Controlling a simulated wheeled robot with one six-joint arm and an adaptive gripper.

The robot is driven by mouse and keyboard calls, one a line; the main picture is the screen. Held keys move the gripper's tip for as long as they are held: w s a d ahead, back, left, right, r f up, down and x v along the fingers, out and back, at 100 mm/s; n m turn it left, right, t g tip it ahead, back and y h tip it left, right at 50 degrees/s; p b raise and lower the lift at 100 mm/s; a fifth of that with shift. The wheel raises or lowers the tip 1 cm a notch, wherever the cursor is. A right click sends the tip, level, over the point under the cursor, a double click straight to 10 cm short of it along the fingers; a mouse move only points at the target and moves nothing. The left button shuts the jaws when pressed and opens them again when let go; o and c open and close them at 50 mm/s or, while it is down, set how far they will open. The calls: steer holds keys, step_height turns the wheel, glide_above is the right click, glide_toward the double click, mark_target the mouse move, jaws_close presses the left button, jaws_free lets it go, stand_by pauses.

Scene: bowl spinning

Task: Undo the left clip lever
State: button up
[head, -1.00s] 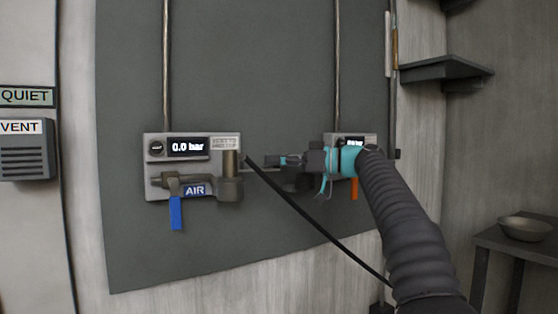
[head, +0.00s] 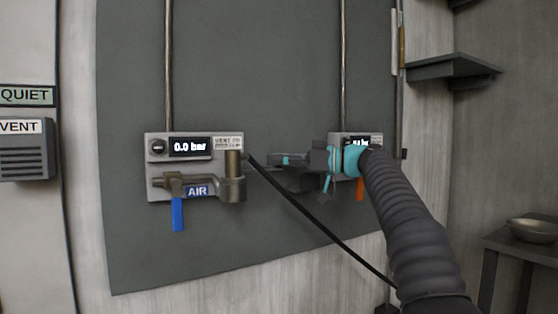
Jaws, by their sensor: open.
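The left wall unit (head: 152,180) is a grey box with a "0.0 bar" display (head: 189,147), an "AIR" label and a bronze-grey pipe fitting (head: 229,190) on its right. A blue handle (head: 178,214) hangs straight down from it. A short upright bronze piece (head: 233,162) stands on the fitting; I cannot tell whether it is the clip lever. My gripper (head: 276,162), black and teal, points left, open and seemingly empty. In the picture it lies to the right of the fitting, with a gap between; the distance in depth is unclear.
A black hose (head: 318,226) runs from beside the left unit down to the right. A second unit (head: 374,139) with an orange handle (head: 361,189) is partly hidden behind my arm. A shelf (head: 455,70) and a bowl (head: 532,230) on a table are at the right.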

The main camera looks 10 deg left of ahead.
steer(key=shift+s, duration=0.1)
steer(key=s+d, duration=0.1)
steer(key=d, duration=1)
steer(key=shift+d, duration=0.4)
steer(key=shift+s, duration=0.15)
steer(key=s+d+f+m+t+h, duration=0.1)
steer(key=s+d+f+m+h, duration=0.4)
steer(key=s+f, duration=0.7)
steer(key=s+d+f+m+t+h, duration=0.1)
steer(key=s+d+f+m+h, duration=0.4)
steer(key=s+f, duration=0.8)
steer(key=s+d+f+m+t+h, duration=0.1)
steer(key=s+d+f+m+h, duration=0.4)
steer(key=s+f, duration=0.8)
steer(key=s+m+h, duration=0.1)
steer(key=h, duration=0.2)
steer(key=shift+d+f+m+t, duration=0.15)
steer(key=shift+m+t, duration=0.25)
